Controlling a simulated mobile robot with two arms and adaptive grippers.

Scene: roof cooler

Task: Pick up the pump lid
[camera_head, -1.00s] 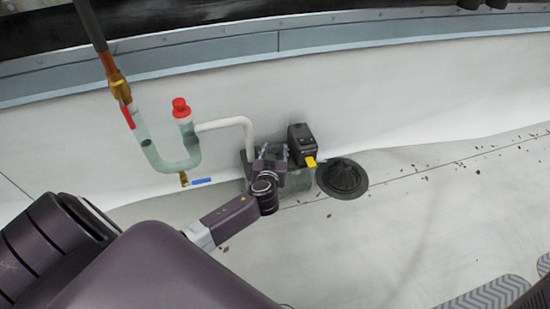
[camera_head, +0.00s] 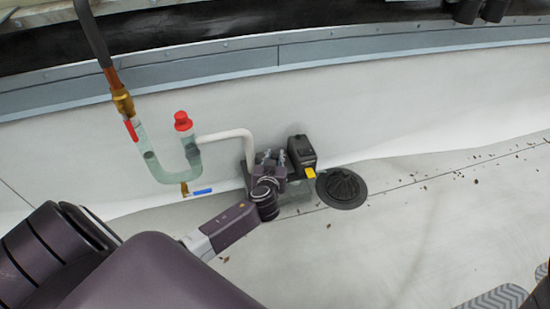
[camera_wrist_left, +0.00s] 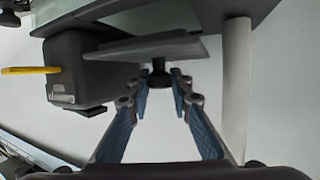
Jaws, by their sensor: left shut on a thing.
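The pump lid (camera_wrist_left: 150,46) is a flat dark grey plate with a black knob beneath it in the left wrist view. My left gripper (camera_wrist_left: 158,80) has its two blue-padded fingers shut on that knob. In the head view my left gripper (camera_head: 270,165) is at the pump by the wall, left of the black box with the yellow tab. It hides most of the lid there, so I cannot tell how far the lid is from the pump body. My right gripper is not in view.
The black box (camera_head: 301,151) with a yellow tab (camera_head: 310,173) stands close to the gripper. A white pipe (camera_head: 229,134) and a clear U-trap (camera_head: 168,172) are at the left. A round black drain (camera_head: 341,187) lies to the right. The floor right of it is mostly open.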

